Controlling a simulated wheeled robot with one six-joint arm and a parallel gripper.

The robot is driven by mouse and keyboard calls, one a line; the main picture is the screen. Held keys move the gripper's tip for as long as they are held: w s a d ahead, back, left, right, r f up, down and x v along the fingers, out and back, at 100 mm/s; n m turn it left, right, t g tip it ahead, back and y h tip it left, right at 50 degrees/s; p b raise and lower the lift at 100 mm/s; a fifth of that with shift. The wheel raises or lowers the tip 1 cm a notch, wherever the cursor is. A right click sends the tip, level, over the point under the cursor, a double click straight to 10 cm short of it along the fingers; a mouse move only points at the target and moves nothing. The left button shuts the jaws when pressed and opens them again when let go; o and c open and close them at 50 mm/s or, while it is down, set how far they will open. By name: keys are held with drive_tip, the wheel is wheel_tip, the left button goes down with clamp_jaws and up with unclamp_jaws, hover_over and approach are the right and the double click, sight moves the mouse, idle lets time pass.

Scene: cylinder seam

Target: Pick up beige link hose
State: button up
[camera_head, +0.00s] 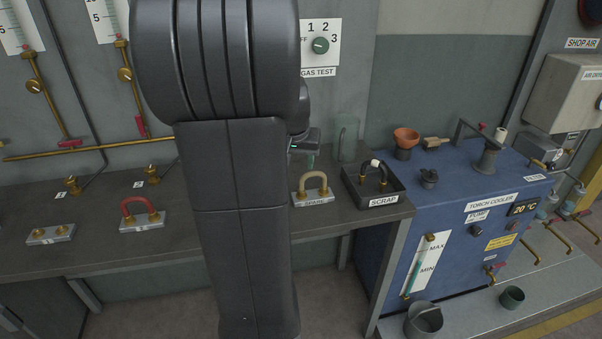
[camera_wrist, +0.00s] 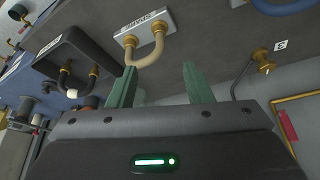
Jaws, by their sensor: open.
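The beige link hose (camera_head: 313,181) is a short U-shaped loop with brass ends, standing on a pale block labelled SPARE (camera_head: 314,199) on the bench. In the wrist view the beige hose (camera_wrist: 153,55) shows just beyond the fingertips, its bend toward the gap between them. My gripper (camera_wrist: 158,75) has two green fingers, apart and empty. In the head view my arm hides most of it; a green finger shows above and slightly left of the hose.
A dark SCRAP tray (camera_head: 400,186) holding a black hose stands right of the spare block. A clear jar (camera_head: 347,138) stands behind. A red hose (camera_head: 139,205) on its block is left of my arm. The blue torch cooler (camera_head: 449,165) adjoins the bench's right end.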

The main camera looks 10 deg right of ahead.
sight(301, 182)
drive_tip(key=p+x, duration=0.1)
drive_tip(key=x, duration=1.3)
drive_tip(key=shift+w+r, duration=0.1)
drive_tip(key=shift+w, duration=0.05)
clamp_jaws()
